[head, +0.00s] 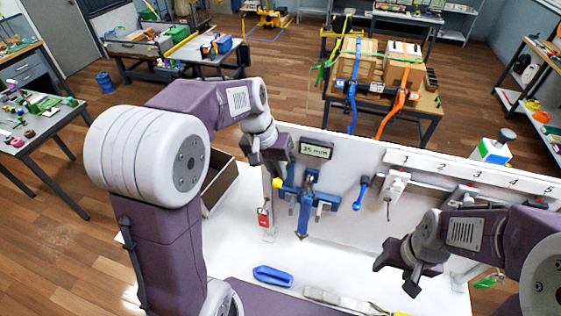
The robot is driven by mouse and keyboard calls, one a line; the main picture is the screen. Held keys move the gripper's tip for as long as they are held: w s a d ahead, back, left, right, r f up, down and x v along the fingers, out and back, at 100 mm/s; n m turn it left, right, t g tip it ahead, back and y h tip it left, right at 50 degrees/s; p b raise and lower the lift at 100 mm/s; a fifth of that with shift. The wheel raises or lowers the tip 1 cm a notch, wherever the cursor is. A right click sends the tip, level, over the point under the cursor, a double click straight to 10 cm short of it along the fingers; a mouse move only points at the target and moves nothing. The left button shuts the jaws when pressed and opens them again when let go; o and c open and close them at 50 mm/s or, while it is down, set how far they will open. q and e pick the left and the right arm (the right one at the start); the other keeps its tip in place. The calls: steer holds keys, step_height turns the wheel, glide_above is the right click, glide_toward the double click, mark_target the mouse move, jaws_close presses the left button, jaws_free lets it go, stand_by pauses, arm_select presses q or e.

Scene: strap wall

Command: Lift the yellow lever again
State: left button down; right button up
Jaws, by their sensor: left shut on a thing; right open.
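A small patch of yellow, which seems to be the yellow lever (277,183), shows at the tips of my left gripper (277,174), beside the blue ratchet device (306,205) on the white wall panel. My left gripper is shut on it; the fingers hide most of the lever, so its angle is hard to tell. My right gripper (398,270) is open and empty, in front of the panel at the lower right, apart from the lever.
A small display (317,149) sits above the blue device, and a red tag (264,217) hangs at its left. A blue handle (361,192) and a white bracket (396,184) are on the panel to the right. A blue tool (272,276) lies on the white bench top.

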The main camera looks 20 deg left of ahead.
stand_by(0.3)
arm_select(q)
steer(key=c, duration=1.5)
jaws_free()
steer(key=b+v, duration=0.1)
steer(key=v, duration=0.8)
steer(key=shift+b, duration=0.4)
